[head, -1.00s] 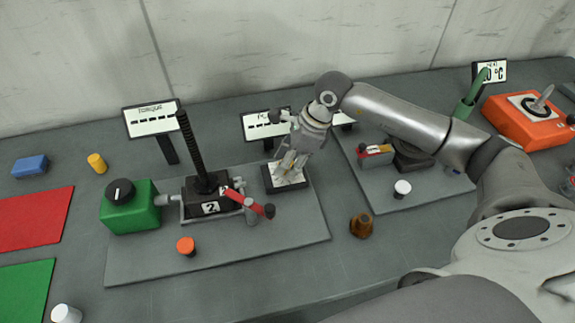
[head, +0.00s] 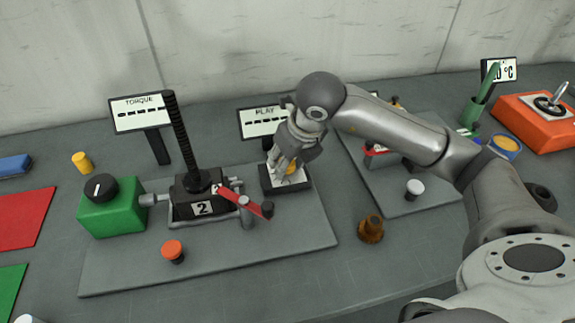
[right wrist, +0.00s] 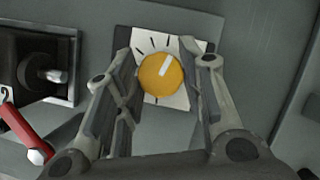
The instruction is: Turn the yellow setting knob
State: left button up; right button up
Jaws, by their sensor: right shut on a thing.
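The yellow setting knob (right wrist: 160,76) sits on a white dial plate with black tick marks (right wrist: 184,104). Its white pointer line points up and slightly right in the right wrist view. In the head view only a bit of the knob (head: 291,168) shows between the fingers, above its dark base (head: 284,190). My right gripper (head: 285,170) reaches down over the dial from above. Its two fingers stand on either side of the knob, shut on it. The exact contact points are hard to see. My left gripper is not in view.
Left of the dial stands a screw jack marked 2 (head: 203,208) with a red crank handle (head: 247,202). A green box with a black knob (head: 112,213) adjoins it. The PLAY display (head: 263,122) stands behind. An orange button (head: 173,250) and a brown knob (head: 371,229) are in front.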

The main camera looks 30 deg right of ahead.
jog(key=shift+m+h+b, duration=0.5)
jog(key=shift+m+b, duration=0.1)
jog(key=shift+m, duration=0.6)
jog(key=o, duration=1)
jog(key=shift+o, duration=0.2)
jog(key=shift+r, duration=0.1)
jog(key=v, duration=1.1)
jog(key=shift+s+r, duration=0.15)
jog(key=shift+r, duration=0.25)
